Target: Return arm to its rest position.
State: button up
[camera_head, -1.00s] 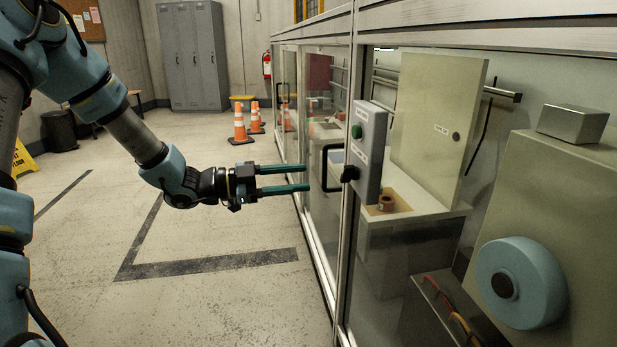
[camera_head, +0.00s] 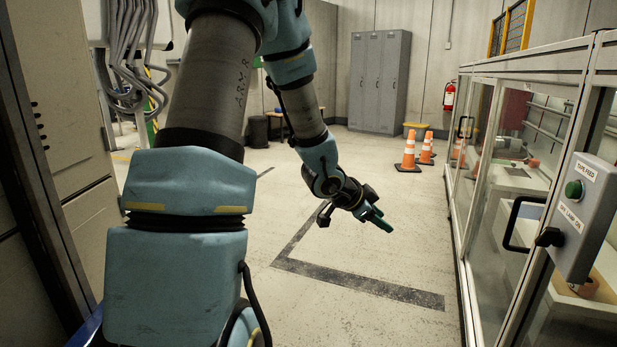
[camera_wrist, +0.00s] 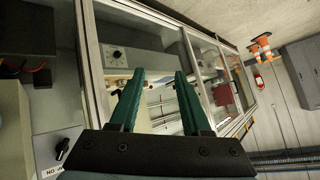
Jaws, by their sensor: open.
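My gripper (camera_head: 379,219) hangs over the open floor in the middle of the head view, clear of the glass enclosure on the right. The arm is bent, with its forearm pointing down and to the right. In the wrist view my gripper (camera_wrist: 160,100) shows its two green fingers spread apart with nothing between them. The glass-fronted enclosure (camera_wrist: 88,70) lies beyond the fingertips in that view, turned on its side.
A control box (camera_head: 585,218) with a green button and a black door handle (camera_head: 510,225) stick out at the right. Orange cones (camera_head: 408,153) stand beside the enclosure. Grey lockers (camera_head: 378,80) are at the back. A tall cabinet (camera_head: 60,120) stands close at the left. Floor between is clear.

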jog(key=s+a+n+y, duration=0.3)
jog(key=a+n+y, duration=0.45)
jog(key=a, duration=0.95)
jog(key=s+a+r+n+g, duration=0.1)
jog(key=s+a+n+g, duration=0.1)
jog(key=s+a+n, duration=0.3)
jog(key=s+a+n+g, duration=0.2)
jog(key=s+a+n, duration=0.1)
jog(key=s, duration=0.4)
notch_tip(320, 180, up, 19)
jog(key=p, duration=1.9)
jog(key=shift+d+y, duration=0.15)
jog(key=shift+y, duration=0.2)
jog(key=shift+o, duration=0.2)
jog(key=shift+w+d, duration=0.1)
jog(key=shift+w, duration=0.05)
